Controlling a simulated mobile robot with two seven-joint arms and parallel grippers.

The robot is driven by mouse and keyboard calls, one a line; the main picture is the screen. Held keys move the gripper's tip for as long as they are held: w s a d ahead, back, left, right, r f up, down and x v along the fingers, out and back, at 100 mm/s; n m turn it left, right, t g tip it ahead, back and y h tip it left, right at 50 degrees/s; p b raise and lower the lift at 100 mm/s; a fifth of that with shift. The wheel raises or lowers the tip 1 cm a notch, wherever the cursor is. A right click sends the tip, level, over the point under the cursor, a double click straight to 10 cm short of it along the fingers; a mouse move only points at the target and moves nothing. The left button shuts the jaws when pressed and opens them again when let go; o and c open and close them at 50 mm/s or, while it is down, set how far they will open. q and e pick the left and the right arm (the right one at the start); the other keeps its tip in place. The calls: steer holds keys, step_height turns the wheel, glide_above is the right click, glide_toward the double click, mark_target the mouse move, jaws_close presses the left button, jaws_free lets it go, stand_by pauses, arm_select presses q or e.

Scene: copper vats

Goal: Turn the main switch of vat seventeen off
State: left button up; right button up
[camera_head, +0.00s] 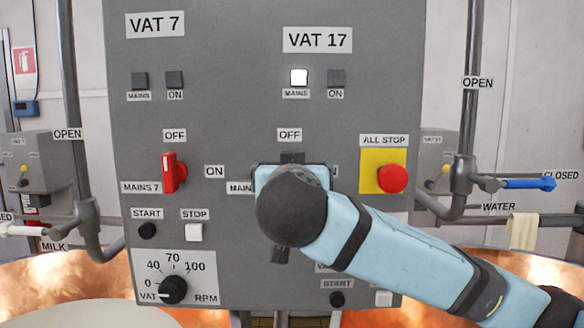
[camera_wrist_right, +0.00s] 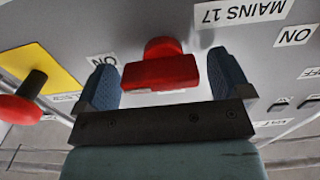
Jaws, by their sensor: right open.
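The red main switch of vat seventeen (camera_wrist_right: 160,72) shows in the right wrist view, below the upside-down MAINS 17 label (camera_wrist_right: 240,12). Its bar lies roughly across that picture. My right gripper (camera_wrist_right: 166,82) is open, with one blue finger on each side of the switch and a gap on both sides. In the head view my right arm and wrist hide the switch and most of the gripper. The vat 17 MAINS lamp (camera_head: 299,77) is lit white, and its ON lamp (camera_head: 337,78) is dark. My left gripper is not in view.
The red mains 7 switch (camera_head: 173,172) stands upright under its OFF label at left. The red ALL STOP button (camera_head: 392,179) on its yellow plate sits close right of my wrist. START and STOP buttons and an RPM dial (camera_head: 173,289) lie lower.

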steer(key=shift+c, duration=0.6)
steer(key=c, duration=0.8)
steer(key=shift+f+n+b, duration=0.25)
steer(key=shift+n+b, duration=0.05)
steer(key=shift+b, duration=0.45)
steer(key=shift+a+n+b, duration=0.1)
steer(key=shift+n+b, duration=0.5)
steer(key=shift+b, duration=0.3)
steer(key=shift+n+b, duration=0.6)
steer(key=shift+n, duration=0.2)
steer(key=shift+r+n, duration=0.2)
steer(key=shift+n, duration=0.3)
steer(key=n, duration=0.2)
steer(key=shift+r+n, duration=0.15)
steer(key=shift+n, duration=0.15)
steer(key=shift+a+n, duration=0.1)
steer(key=shift+n, duration=0.8)
steer(key=n+p, duration=0.1)
steer(key=n, duration=0.3)
steer(key=shift+a+n, duration=0.1)
steer(key=shift+n, duration=0.2)
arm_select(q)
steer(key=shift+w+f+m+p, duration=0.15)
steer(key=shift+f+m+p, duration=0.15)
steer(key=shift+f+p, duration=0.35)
arm_select(e)
steer(key=shift+a+n, duration=0.1)
steer(key=shift+n, duration=2.2)
